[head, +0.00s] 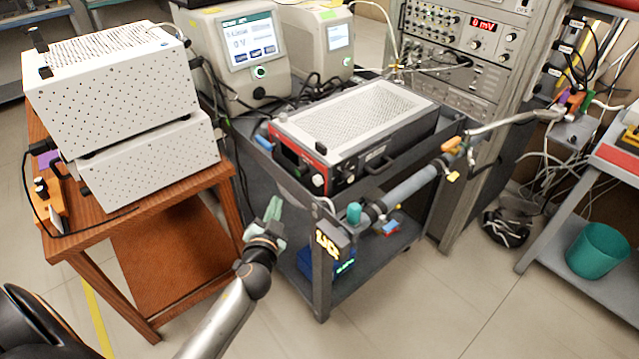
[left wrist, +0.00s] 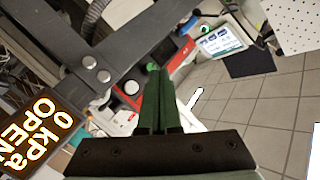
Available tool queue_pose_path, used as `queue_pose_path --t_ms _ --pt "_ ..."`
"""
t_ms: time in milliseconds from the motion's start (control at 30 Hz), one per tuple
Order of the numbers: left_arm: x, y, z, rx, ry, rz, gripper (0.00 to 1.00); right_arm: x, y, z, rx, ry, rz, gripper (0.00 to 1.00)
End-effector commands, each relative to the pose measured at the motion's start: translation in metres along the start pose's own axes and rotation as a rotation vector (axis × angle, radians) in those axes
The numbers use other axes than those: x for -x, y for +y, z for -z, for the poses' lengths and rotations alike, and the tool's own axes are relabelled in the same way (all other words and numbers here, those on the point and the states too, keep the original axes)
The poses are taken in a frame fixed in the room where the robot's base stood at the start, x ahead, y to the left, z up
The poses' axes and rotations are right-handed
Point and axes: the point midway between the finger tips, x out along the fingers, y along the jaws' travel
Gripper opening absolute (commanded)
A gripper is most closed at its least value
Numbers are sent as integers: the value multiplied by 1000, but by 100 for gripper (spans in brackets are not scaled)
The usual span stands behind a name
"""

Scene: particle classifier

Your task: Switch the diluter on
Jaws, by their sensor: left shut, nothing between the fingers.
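No label readable as "diluter" shows, so I cannot tell for sure which unit it is. A box with a red-edged black front and a perforated top (head: 360,118) sits on the dark cart, with pale knobs low on its front. A small orange-lit display (head: 327,244) is on the cart's near corner post; in the left wrist view the display (left wrist: 38,130) reads "0 kPa OPEN". A grey tube with a teal cap (head: 354,213) runs along the cart's near side. My left gripper (head: 273,208) is shut and empty, its green fingers (left wrist: 152,70) beside the cart's front left. My right gripper is out of view.
The cart's dark frame (left wrist: 95,65) lies close to my left fingers. A wooden table (head: 85,240) with stacked white perforated boxes (head: 120,85) stands left. Two screen instruments (head: 240,45) stand behind. A teal bin (head: 597,250) is far right. Front floor is clear.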

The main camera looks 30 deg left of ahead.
Motion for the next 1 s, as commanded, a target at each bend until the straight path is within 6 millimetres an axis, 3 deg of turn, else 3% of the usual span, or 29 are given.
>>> queue_pose_path --t_ms 333,800,1000 --pt "-6 5 5 2 1 -1 0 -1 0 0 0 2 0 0" --pt "-50 38 34 3 0 -1 0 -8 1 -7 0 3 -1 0" --pt "-59 45 43 2 0 -2 0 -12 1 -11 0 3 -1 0"
